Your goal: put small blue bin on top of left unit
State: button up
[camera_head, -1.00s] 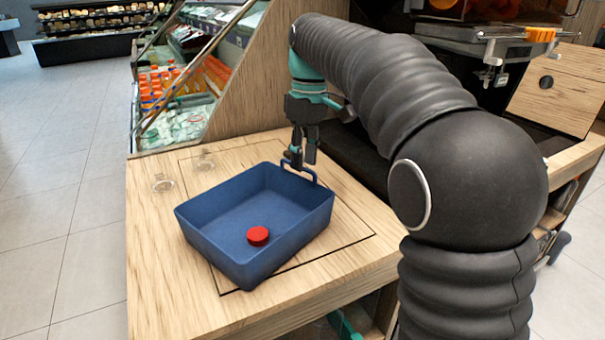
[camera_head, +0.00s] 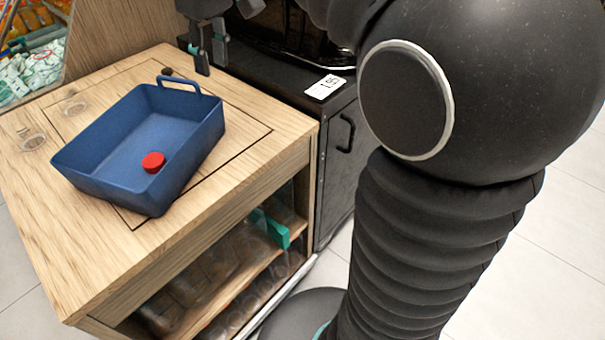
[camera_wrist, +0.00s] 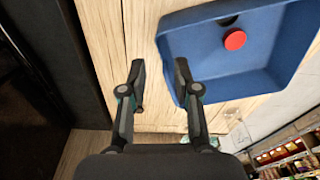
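The small blue bin (camera_head: 150,128) sits upright on the wooden left unit (camera_head: 85,245), with its handle (camera_head: 192,79) at the back edge. A red round cap (camera_head: 153,162) lies inside it. The bin (camera_wrist: 195,45) also shows at the upper right of the wrist view, with the red cap (camera_wrist: 235,40) inside. My gripper (camera_head: 208,58) is just behind and right of the handle and looks clear of it. In the wrist view my gripper (camera_wrist: 160,78) has its fingers apart, with bare wood between them; the right finger is close beside the bin.
A black unit (camera_head: 335,130) with a price tag (camera_head: 325,87) stands right of the wooden unit. An open shelf below holds glass-like containers (camera_head: 205,275) and a teal item (camera_head: 270,228). Floor is open at right.

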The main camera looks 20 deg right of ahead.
jog(key=s+d+f+m+t, duration=0.2)
jog(key=s+d+f+m, duration=0.1)
jog(key=s+f, duration=0.4)
jog(key=s+d+f+m+t, duration=0.2)
jog(key=s+d+f, duration=0.3)
jog(key=s+f, duration=0.3)
jog(key=s+m, duration=0.1)
jog(key=s, duration=0.3)
jog(key=shift+s+d+f+m+t+h, duration=0.2)
jog(key=shift+s+m+t+h, duration=0.1)
jog(key=shift+m+h, duration=0.1)
